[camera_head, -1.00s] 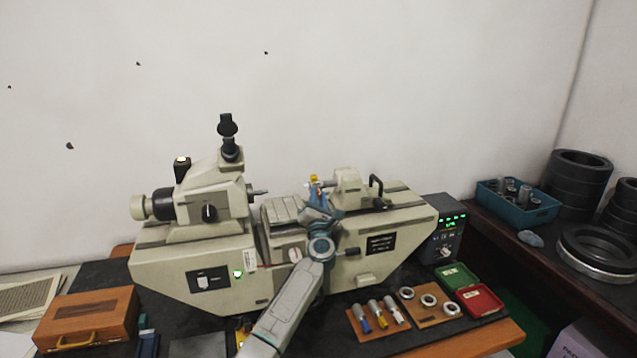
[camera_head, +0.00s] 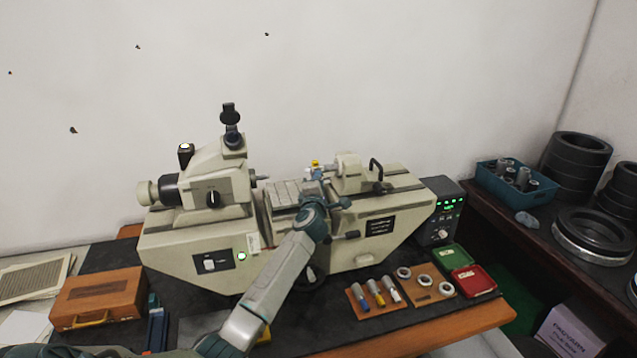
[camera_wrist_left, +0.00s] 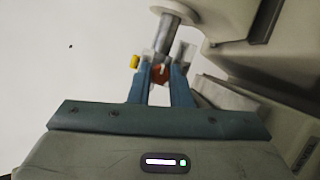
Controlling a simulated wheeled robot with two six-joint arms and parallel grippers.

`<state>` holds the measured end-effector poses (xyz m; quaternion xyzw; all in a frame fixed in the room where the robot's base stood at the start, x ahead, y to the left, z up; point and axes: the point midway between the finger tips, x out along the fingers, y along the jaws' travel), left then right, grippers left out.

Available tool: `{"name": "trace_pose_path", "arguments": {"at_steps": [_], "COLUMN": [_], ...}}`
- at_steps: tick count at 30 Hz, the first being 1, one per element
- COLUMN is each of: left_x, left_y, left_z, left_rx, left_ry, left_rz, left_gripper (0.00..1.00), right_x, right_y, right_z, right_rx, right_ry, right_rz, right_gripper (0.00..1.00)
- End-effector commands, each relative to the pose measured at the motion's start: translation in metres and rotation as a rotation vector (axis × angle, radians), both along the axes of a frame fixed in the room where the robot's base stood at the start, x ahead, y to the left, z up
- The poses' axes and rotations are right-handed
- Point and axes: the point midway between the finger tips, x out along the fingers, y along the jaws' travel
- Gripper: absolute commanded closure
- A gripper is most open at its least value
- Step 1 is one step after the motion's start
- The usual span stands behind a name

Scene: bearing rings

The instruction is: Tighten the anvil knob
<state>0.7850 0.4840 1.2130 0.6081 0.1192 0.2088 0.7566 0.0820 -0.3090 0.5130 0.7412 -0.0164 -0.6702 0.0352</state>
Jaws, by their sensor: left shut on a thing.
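The cream measuring machine (camera_head: 345,255) stands on the bench in the head view. My left gripper (camera_head: 316,176) reaches its middle, in front of the tailstock (camera_head: 350,172). In the left wrist view the teal fingers of my left gripper (camera_wrist_left: 161,76) are shut on a small reddish-brown piece (camera_wrist_left: 160,74), which appears to be the anvil knob. It sits by the end of a grey metal shaft (camera_wrist_left: 166,36). A yellow cap (camera_wrist_left: 135,62) shows just outside the left finger. The fingers hide much of the held piece. My right gripper is not in view.
A wooden case (camera_head: 98,297) lies at left. Several ring gauges and screwdriver-like tools lie on boards at the front right, near red (camera_head: 475,279) and green boxes. A control box (camera_head: 442,212) stands right of the machine. A blue basket (camera_head: 513,190) stands on the side bench.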

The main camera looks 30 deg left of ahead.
Motion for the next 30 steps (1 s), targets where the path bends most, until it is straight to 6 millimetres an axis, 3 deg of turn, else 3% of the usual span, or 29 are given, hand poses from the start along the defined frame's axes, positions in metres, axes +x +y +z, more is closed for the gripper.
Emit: {"name": "trace_pose_path", "arguments": {"at_steps": [20, 21, 24, 30], "left_x": [-0.0003, -0.0003, -0.0002, -0.0001], "left_y": [0.0001, 0.0001, 0.0001, 0.0001], "left_z": [-0.0012, -0.0013, -0.0010, -0.0003], "left_rx": [0.039, 0.039, 0.040, 0.040], "left_ry": [0.050, 0.050, 0.049, 0.048], "left_rz": [0.002, 0.002, 0.001, 0.002], "left_gripper": [1.00, 0.79, 0.61, 0.61], "right_x": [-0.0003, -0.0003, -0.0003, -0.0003], "right_y": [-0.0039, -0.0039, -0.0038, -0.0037], "right_z": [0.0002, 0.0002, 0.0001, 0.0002], "right_rx": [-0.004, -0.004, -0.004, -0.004], "right_ry": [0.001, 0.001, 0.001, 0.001], "right_rz": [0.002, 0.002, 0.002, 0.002], "right_gripper": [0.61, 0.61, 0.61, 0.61]}}
